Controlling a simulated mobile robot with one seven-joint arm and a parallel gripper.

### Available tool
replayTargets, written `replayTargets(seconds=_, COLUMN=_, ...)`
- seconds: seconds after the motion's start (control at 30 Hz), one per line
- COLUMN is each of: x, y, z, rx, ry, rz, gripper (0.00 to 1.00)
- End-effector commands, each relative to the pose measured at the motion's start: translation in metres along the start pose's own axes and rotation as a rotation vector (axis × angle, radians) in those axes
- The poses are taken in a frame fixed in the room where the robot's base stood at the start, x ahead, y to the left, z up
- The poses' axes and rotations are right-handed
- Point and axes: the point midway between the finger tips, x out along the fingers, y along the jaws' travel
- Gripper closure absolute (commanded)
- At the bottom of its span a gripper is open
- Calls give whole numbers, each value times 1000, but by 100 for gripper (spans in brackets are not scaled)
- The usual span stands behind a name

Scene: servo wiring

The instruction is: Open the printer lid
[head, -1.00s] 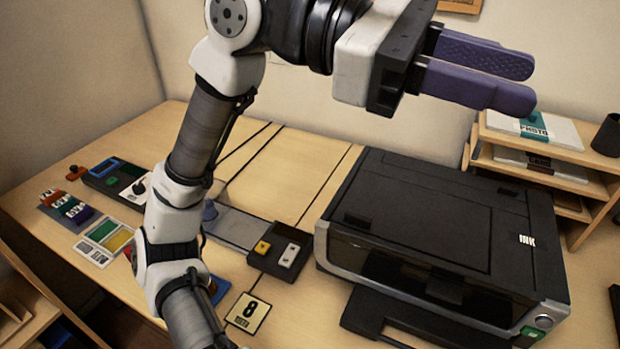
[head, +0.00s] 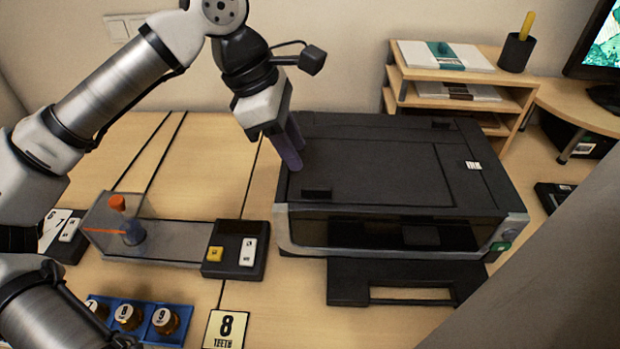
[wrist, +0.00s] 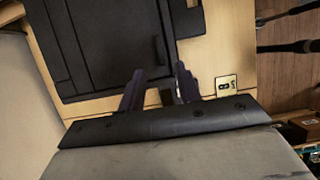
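The black printer (head: 385,185) stands on the desk with its lid (head: 380,165) shut flat. A small raised tab (head: 317,193) sits at the lid's front left. My gripper (head: 290,152) points down over the printer's left edge, with purple fingers. In the wrist view, the two fingers of my gripper (wrist: 160,85) are apart, with nothing between them that I can see held. The printer (wrist: 115,45) fills the upper left there, just beyond the fingertips. I cannot tell whether a finger touches the lid.
A black button box (head: 235,250) and a grey track with an orange-topped peg (head: 118,203) lie left of the printer. Wooden shelves (head: 400,88) stand behind.

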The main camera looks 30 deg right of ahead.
Motion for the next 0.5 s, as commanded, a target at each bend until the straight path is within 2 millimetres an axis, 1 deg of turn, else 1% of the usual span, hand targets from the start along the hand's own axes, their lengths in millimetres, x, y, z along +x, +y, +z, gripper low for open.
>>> replayTargets(seconds=0.03, x=12, y=-1, z=0, rx=1, ry=-1, rz=-3, gripper=66)
replayTargets(seconds=0.2, x=46, y=0, z=1, rx=1, ry=-2, rz=-2, gripper=66)
replayTargets(seconds=0.3, x=63, y=-1, z=1, rx=1, ry=-2, rz=-2, gripper=66)
replayTargets(seconds=0.4, x=75, y=0, z=1, rx=0, ry=-2, rz=-1, gripper=66)
replayTargets(seconds=0.5, x=82, y=0, z=1, rx=0, ry=-3, rz=0, gripper=66)
